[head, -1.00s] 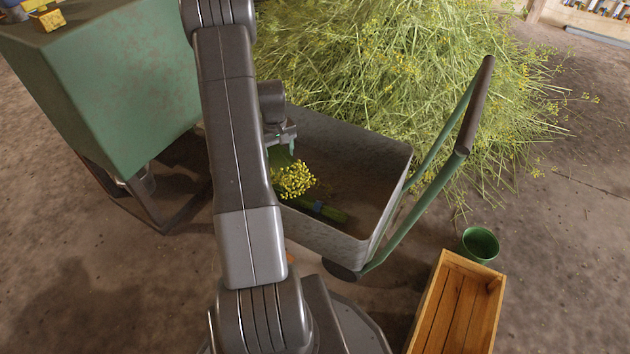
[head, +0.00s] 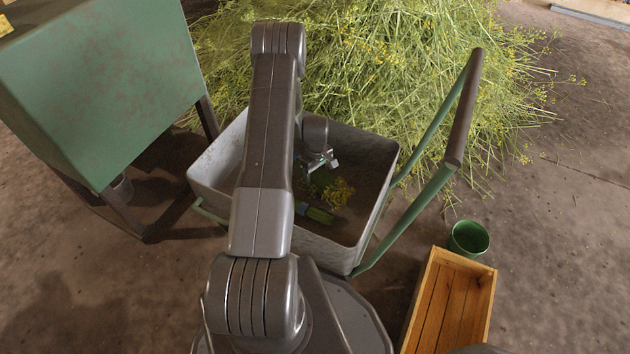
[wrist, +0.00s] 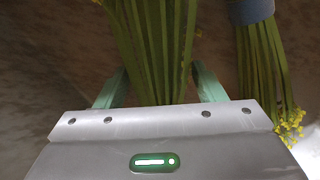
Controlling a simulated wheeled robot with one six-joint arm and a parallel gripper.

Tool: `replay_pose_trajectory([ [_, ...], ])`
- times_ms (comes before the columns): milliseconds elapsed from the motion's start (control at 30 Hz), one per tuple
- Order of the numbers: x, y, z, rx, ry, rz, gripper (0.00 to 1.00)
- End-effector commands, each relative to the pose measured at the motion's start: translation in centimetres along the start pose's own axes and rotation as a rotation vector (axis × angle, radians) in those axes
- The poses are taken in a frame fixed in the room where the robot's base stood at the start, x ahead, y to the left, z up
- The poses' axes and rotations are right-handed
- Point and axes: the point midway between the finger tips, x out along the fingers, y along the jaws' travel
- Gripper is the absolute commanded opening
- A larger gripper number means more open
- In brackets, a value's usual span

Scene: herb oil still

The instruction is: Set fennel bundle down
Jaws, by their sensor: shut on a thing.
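My gripper (head: 322,168) is inside the grey cart (head: 213,160), low over its floor. In the wrist view my gripper (wrist: 157,82) has its green fingers shut on the green stems of a fennel bundle (wrist: 150,45). In the head view yellow flower heads of the fennel bundle (head: 338,192) show just below the gripper. A second bundle with a blue tie (head: 316,213) lies on the cart floor beside it. This second bundle (wrist: 258,50) is right of the held one in the wrist view. I cannot tell whether the held bundle touches the floor.
A push handle (head: 464,105) rises at the cart's right. A large heap of cut fennel (head: 390,60) lies behind. A green box on legs (head: 110,90) stands at left. A wooden crate (head: 450,300) and a green bucket (head: 468,238) stand at front right.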

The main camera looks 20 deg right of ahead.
Motion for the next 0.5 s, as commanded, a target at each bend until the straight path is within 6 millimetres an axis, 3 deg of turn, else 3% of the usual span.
replay_pose_trajectory([
  [233, 3.4, -0.1, 0.0, 0.0, -0.001, -0.001, 0.33],
  [500, 3.4, 0.0, 0.0, 0.0, 0.0, 0.0, 0.33],
])
